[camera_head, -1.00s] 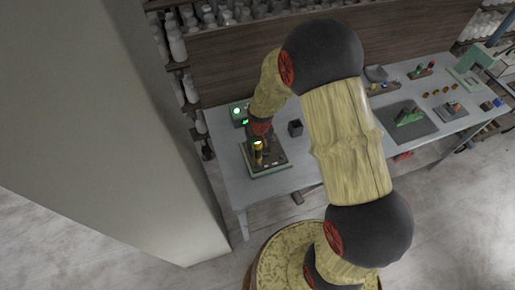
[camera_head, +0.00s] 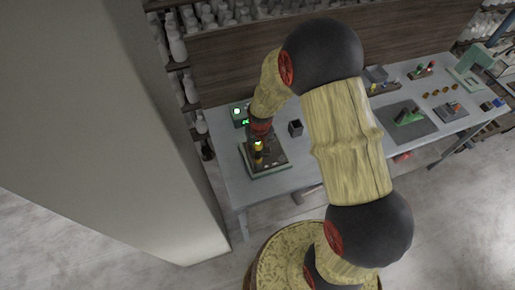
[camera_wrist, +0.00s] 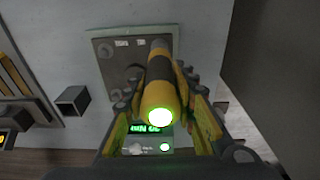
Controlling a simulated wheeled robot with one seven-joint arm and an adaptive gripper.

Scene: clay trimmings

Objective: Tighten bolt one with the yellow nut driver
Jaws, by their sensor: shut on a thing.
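My gripper (camera_wrist: 163,118) is shut on the yellow nut driver (camera_wrist: 159,88), a yellow and black tool with a glowing green end towards the wrist camera. Its far end points at a grey bolt plate (camera_wrist: 106,62). In the head view the driver (camera_head: 258,146) stands roughly upright over the plate (camera_head: 275,169), at the left end of the table. The driver covers the spot below its tip, so I cannot tell whether it is seated on bolt one.
A device with a green display (camera_head: 238,114) stands behind the plate; the display also shows in the wrist view (camera_wrist: 146,129). A dark, open square holder (camera_head: 295,128) stands right of the plate. A grey mat (camera_head: 425,127) lies further right. A pale wall (camera_head: 150,130) rises close on the left.

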